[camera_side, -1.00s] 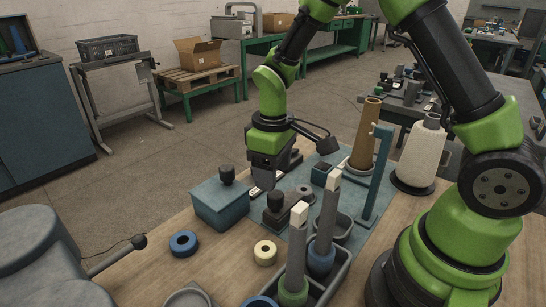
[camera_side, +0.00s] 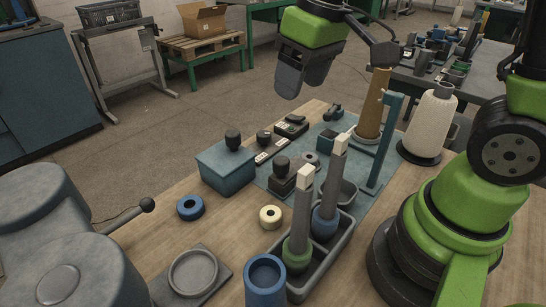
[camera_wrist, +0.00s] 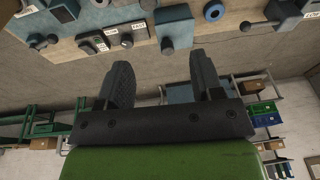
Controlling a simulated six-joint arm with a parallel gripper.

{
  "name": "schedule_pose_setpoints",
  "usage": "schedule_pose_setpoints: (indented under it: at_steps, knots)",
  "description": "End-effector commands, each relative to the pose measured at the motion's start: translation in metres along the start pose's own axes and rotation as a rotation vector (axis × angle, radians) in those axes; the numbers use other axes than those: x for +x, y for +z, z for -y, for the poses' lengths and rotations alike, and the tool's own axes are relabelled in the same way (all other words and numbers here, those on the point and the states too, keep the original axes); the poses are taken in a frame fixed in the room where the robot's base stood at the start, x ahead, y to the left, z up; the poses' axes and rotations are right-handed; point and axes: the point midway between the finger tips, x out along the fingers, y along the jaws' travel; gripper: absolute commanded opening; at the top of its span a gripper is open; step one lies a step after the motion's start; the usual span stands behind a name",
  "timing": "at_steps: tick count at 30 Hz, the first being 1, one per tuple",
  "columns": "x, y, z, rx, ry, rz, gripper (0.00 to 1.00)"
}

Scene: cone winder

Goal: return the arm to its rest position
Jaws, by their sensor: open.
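My gripper (camera_side: 290,92) hangs in the upper middle of the side view, raised clear of the bench and beyond its far edge in the picture. In the wrist view my gripper (camera_wrist: 161,70) has its two dark fingers spread wide apart. Nothing is between them. The task names no object other than the arm. The wooden bench (camera_side: 150,238) lies below, and it shows along the top of the wrist view.
A brown cone (camera_side: 373,105), a blue-grey post (camera_side: 385,140) and a white yarn cone (camera_side: 430,125) stand near my base. A blue box (camera_side: 227,167) and a grey tray (camera_side: 318,268) with two upright spindles are in front. The air around my gripper looks free.

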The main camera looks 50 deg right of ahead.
Motion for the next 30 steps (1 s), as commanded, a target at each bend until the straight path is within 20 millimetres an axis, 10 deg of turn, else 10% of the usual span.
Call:
schedule_pose_setpoints:
  at_steps: [10, 30]
  knots:
    - [-0.076, 0.07, 0.013, 0.28, -0.115, -0.289, 0.61]
    - [-0.087, 0.098, 0.018, 0.375, -0.178, -0.382, 0.61]
